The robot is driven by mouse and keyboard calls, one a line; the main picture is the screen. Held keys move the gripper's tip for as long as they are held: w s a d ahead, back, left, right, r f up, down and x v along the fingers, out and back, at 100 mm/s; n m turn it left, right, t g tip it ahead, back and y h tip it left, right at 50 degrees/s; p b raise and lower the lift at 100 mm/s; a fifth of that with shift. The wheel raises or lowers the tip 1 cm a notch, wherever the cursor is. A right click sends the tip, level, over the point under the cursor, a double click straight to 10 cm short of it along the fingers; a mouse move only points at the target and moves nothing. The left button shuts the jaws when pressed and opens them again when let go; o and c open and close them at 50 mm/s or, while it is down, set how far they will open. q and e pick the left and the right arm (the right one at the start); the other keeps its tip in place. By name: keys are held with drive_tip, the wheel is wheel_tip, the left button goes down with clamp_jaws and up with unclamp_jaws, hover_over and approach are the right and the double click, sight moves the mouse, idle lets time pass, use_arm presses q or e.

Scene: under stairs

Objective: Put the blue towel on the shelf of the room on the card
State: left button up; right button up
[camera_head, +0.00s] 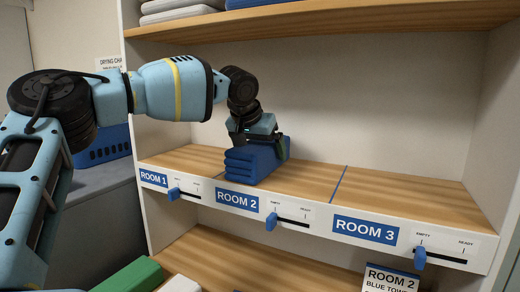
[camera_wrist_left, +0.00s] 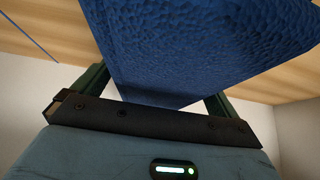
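In the left wrist view the towel (camera_wrist_left: 195,45) fills the space between the fingers (camera_wrist_left: 158,95). A card (camera_head: 391,279) at the lower right reads "ROOM 2" and "BLUE TOW...", its rest cut off. My right gripper is not in view.
Blue sliders for ROOM 1 (camera_head: 173,194), ROOM 2 (camera_head: 271,222) and ROOM 3 (camera_head: 419,258) sit at the left of their slots. The ROOM 3 section (camera_head: 410,205) is bare. An upper shelf (camera_head: 330,20) overhangs. A blue basket (camera_head: 103,147) stands left; a green towel (camera_head: 132,276) lies below.

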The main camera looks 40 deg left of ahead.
use_arm(q)
drive_tip(key=shift+r, duration=0.3)
drive_tip(key=v, duration=1.1)
drive_tip(key=shift+s+r, duration=0.2)
drive_tip(key=shift+r, duration=0.1)
drive_tip(key=shift+f, duration=0.15)
